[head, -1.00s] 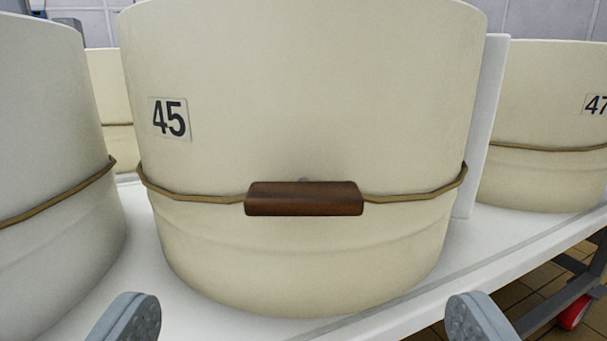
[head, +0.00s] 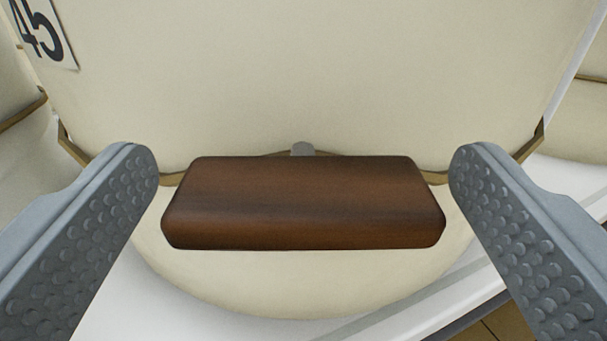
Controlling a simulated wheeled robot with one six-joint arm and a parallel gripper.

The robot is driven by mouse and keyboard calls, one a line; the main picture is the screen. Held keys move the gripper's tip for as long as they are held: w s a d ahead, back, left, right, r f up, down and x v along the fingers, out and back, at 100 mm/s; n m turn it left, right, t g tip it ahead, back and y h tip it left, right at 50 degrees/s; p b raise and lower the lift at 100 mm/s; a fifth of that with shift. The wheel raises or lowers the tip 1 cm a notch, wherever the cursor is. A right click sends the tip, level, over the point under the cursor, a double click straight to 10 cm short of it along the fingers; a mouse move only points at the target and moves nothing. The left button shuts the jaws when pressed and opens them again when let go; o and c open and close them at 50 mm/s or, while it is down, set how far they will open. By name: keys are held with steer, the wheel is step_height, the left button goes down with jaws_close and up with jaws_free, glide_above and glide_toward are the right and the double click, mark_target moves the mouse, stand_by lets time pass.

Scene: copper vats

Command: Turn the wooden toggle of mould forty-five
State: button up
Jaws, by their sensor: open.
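A tan cord (head: 432,177) runs round the mould and meets the toggle at both sides. A small grey stud (head: 303,149) shows just above the toggle's middle. My gripper (head: 304,170) is open, with one grey studded finger left of the toggle and one right of it. A gap shows between each fingertip and the toggle's end. I cannot tell whether the fingertips are level with it in depth.
The mould stands on a white table (head: 120,300) whose front edge runs along the lower right. Another corded mould (head: 18,130) stands close on the left. Part of another mould (head: 592,110) shows at the right. Tiled floor (head: 500,325) lies beyond the edge.

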steer(key=shift+c, duration=0.4)
steer(key=c, duration=0.9)
steer(key=shift+m, duration=0.4)
steer(key=m, duration=0.3)
steer(key=shift+d+m, duration=0.1)
steer(key=shift+m, duration=0.2)
steer(key=m, duration=0.4)
steer(key=shift+f+m, duration=0.1)
steer(key=shift+m, duration=0.2)
steer(key=m, duration=0.4)
steer(key=shift+d, duration=0.1)
steer(key=shift+f+m, duration=0.2)
steer(key=shift+m, duration=2.2)
